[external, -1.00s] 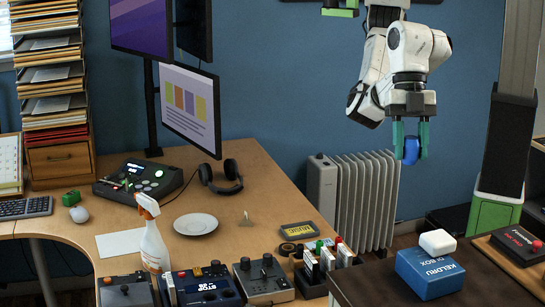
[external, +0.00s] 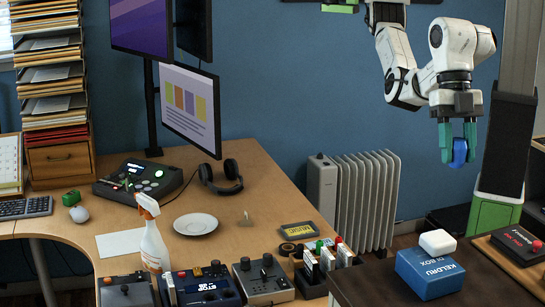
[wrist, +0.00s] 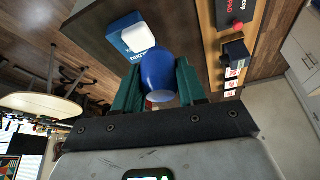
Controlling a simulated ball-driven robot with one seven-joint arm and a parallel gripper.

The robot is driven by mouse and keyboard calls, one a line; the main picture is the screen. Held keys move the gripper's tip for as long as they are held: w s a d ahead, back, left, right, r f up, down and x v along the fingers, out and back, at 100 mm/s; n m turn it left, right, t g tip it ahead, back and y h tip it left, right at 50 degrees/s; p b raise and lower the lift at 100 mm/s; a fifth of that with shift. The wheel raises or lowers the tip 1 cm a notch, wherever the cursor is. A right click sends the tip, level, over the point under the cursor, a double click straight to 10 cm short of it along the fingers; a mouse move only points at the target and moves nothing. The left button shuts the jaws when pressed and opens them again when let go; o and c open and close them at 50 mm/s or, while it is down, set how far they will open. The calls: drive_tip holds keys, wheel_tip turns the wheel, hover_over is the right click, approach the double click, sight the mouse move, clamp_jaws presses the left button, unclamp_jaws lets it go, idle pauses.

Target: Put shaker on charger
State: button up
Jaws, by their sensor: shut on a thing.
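A blue, rounded shaker (external: 459,153) is held between the two green fingers of my gripper (external: 458,146), in the air above and to the right of the blue box in the external view. In the wrist view the shaker (wrist: 158,72) is egg-like, with a pale round end, and sits between both fingers. A white rounded block (external: 437,242), which may be the charger, lies on top of a blue box (external: 428,274) on the dark table. In the wrist view the white block (wrist: 138,37) shows just beyond the shaker.
A wooden desk (external: 255,175) at left holds a spray bottle (external: 152,240), a white plate (external: 195,224), headphones and several devices. A radiator (external: 365,200) stands behind.

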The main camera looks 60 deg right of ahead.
sight(454, 162)
drive_tip(key=a, duration=0.1)
drive_tip(key=a+f, duration=0.1)
drive_tip(key=a, duration=0.1)
drive_tip(key=shift+a+f, duration=0.3)
drive_tip(key=shift+a, duration=0.1)
drive_tip(key=a+f, duration=0.1)
drive_tip(key=f, duration=0.1)
drive_tip(key=a+f+b, duration=0.1)
drive_tip(key=a+f, duration=0.1)
drive_tip(key=shift+s+a+f, duration=0.2)
drive_tip(key=shift+f, duration=0.2)
drive_tip(key=shift+s+a+f+b, duration=0.15)
drive_tip(key=shift+a+f+b, duration=0.1)
drive_tip(key=shift+b, duration=0.2)
drive_tip(key=shift+f, duration=0.1)
drive_tip(key=shift+a, duration=0.1)
drive_tip(key=shift+w+a+f+b, duration=0.35)
drive_tip(key=shift+w+b, duration=0.15)
drive_tip(key=shift+b, duration=0.2)
drive_tip(key=shift+f+b, duration=1.2)
drive_tip(key=shift+f, duration=0.1)
drive_tip(key=shift+f, duration=0.15)
